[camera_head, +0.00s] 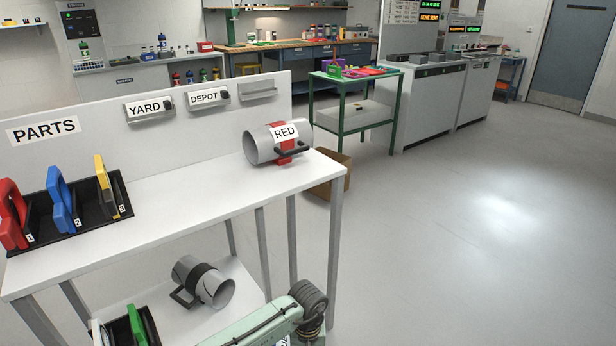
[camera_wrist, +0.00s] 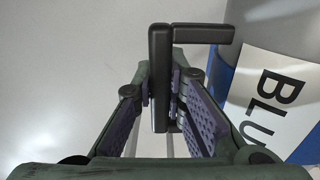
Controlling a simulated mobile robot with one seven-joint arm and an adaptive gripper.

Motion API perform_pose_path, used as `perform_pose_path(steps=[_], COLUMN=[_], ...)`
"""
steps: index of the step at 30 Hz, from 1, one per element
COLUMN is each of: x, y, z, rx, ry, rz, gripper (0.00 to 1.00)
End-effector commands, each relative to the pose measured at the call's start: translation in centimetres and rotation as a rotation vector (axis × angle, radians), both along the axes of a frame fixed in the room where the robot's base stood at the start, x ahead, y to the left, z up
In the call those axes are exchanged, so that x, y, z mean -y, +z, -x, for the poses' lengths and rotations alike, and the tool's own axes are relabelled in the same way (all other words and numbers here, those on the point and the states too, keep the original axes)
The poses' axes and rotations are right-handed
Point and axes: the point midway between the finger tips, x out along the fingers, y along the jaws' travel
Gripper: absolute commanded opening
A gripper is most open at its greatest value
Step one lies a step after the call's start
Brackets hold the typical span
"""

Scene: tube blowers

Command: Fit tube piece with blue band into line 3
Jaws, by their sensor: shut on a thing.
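In the wrist view my gripper (camera_wrist: 165,88) is shut on the black handle (camera_wrist: 160,60) of a grey tube piece (camera_wrist: 280,25). The tube is at the right and runs out of the frame. It carries a blue band (camera_wrist: 228,92) and a white label (camera_wrist: 272,108) whose visible letters read "BLU". In the head view neither my gripper nor this tube piece shows; only part of my arm is at the bottom edge. I cannot make out line 3 in either view.
A white parts table (camera_head: 195,203) stands at the left. It bears a red-banded tube (camera_head: 262,143) labelled "RED" and a black rack (camera_head: 87,220) of coloured clamp-like pieces. Another grey tube (camera_head: 222,290) lies on the lower shelf. Open floor (camera_head: 480,240) extends to the right.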

Motion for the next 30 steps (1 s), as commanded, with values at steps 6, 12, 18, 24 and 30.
perform_pose_path(steps=[6, 12, 18, 24, 30], x=[0.0, 0.1, 0.4, 0.2, 0.0], y=[-6.2, -7.5, -7.5, -7.4, -7.4], z=[1.9, 2.4, 2.3, 2.3, 2.3], rx=[0.000, 0.002, 0.005, 0.003, 0.001], ry=[-0.011, -0.016, -0.019, -0.017, -0.018], rz=[0.000, 0.003, 0.008, 0.004, -0.001], gripper=[0.00, 0.00, 0.00, 0.00, 0.00])
